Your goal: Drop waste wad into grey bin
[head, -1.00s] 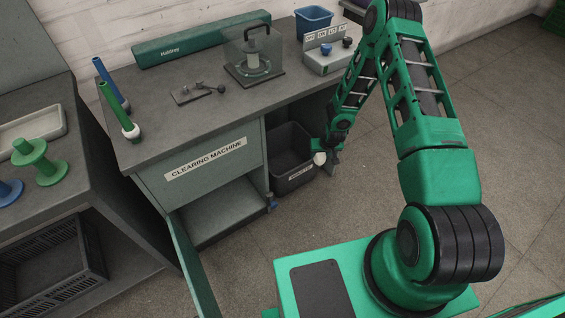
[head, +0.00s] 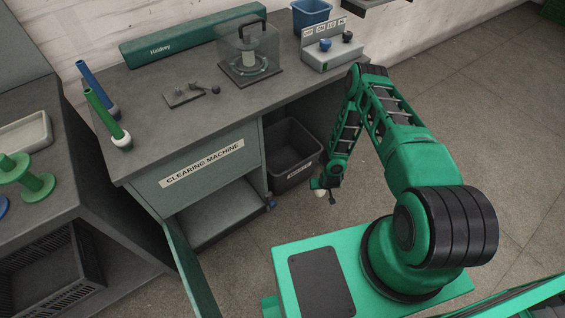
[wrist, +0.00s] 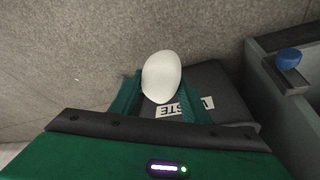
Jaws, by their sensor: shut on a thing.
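The waste wad is a smooth whitish lump (wrist: 161,77) held at my gripper's fingertips in the wrist view; it shows small and pale in the head view (head: 319,190). My gripper (head: 325,189) is shut on it, low over the floor, just in front and to the right of the bin. The dark grey bin (head: 293,177) stands under the bench beside the cabinet, its top open. In the wrist view the bin's labelled side (wrist: 211,104) lies behind the wad and fingers; part of its label is hidden.
The clearing machine cabinet (head: 207,165) stands left of the bin with its lower door (head: 188,265) swung open. A blue knob (wrist: 289,58) juts beside the bin in the wrist view. The bench top (head: 160,115) is above the bin. Open floor (head: 440,110) lies to the right.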

